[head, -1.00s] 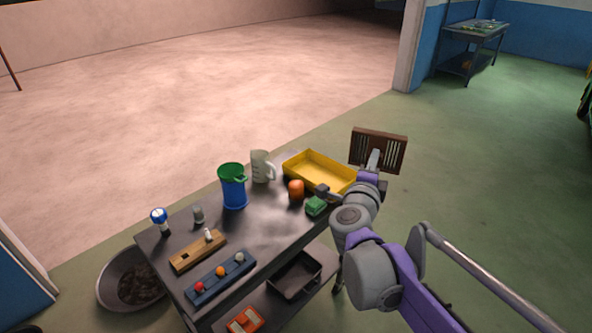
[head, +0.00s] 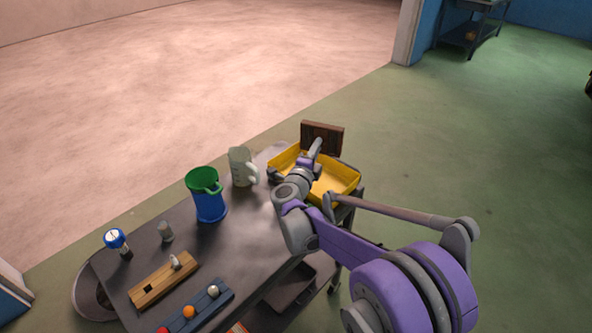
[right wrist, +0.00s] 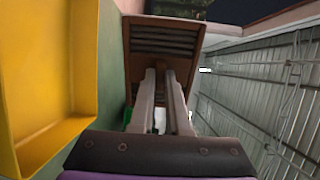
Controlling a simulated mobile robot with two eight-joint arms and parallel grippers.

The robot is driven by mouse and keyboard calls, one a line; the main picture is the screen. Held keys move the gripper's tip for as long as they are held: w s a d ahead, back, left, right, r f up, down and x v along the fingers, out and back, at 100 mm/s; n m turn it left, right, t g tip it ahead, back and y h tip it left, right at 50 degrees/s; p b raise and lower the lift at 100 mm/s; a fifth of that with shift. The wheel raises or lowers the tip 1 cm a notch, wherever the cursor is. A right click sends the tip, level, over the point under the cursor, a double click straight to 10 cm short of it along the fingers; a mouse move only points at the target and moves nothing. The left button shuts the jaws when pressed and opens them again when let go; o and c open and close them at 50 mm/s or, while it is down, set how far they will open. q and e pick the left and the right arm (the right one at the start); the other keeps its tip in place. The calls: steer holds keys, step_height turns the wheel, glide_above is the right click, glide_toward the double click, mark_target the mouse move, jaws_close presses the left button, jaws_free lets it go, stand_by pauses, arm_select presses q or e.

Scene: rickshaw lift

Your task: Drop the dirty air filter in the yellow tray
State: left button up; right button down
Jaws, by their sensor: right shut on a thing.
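The dirty air filter (head: 322,136) is a dark brown slatted rectangle, held up above the far side of the yellow tray (head: 345,184) in the head view. My right gripper (head: 316,150) is shut on the filter's edge. In the right wrist view the filter (right wrist: 162,42) stands beyond the two grey fingers (right wrist: 165,80), and the yellow tray (right wrist: 85,60) is at the left. The tray sits at the far right end of the dark table, partly hidden by my right arm. My left gripper is not in view.
On the dark table (head: 243,235) stand a blue and green jug (head: 208,200), a grey measuring jug (head: 240,167), a small grey cylinder (head: 165,232) and a wooden block (head: 163,279). A blue rack with coloured balls (head: 207,309) lies in front. Open floor surrounds the table.

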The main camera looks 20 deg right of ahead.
step_height(320, 180, down, 6)
steer(key=b, duration=0.3)
steer(key=shift+w+f+b, duration=0.2)
steer(key=shift+w+b, duration=0.05)
steer(key=shift+b, duration=0.15)
steer(key=c, duration=0.8)
jaws_free()
steer(key=shift+a, duration=0.1)
steer(key=v, duration=1)
steer(key=shift+s+a+r, duration=0.1)
steer(key=shift+s+a, duration=0.1)
steer(key=shift+s, duration=0.1)
